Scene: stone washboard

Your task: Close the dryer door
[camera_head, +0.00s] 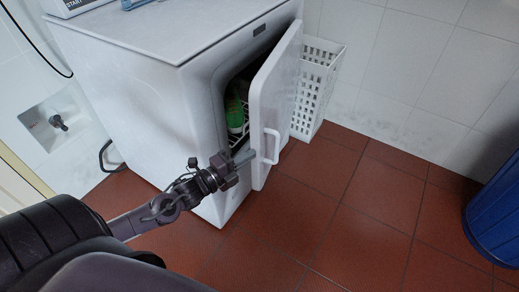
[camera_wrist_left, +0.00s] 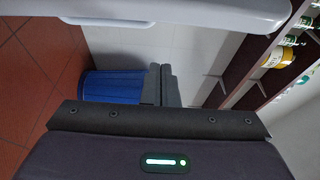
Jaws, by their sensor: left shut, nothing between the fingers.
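The white dryer (camera_head: 140,110) stands against the tiled wall in the head view. Its door (camera_head: 275,95) is partly open, with a gap on its left showing the dark inside and a green item (camera_head: 234,114). A white handle (camera_head: 272,146) is on the door's lower part. My left gripper (camera_head: 245,158) is shut and empty, beside the door's lower left edge near the handle; I cannot tell if it touches. In the left wrist view the shut fingers (camera_wrist_left: 166,86) point ahead, and a white panel, likely the door (camera_wrist_left: 190,12), crosses the top. My right gripper is not in view.
A white slotted basket (camera_head: 317,80) stands right behind the door. A blue bin (camera_head: 497,215) is at the right edge and also shows in the left wrist view (camera_wrist_left: 110,87). Shelves with bottles (camera_wrist_left: 275,60) appear at the wrist view's right. The red tile floor (camera_head: 340,220) is clear.

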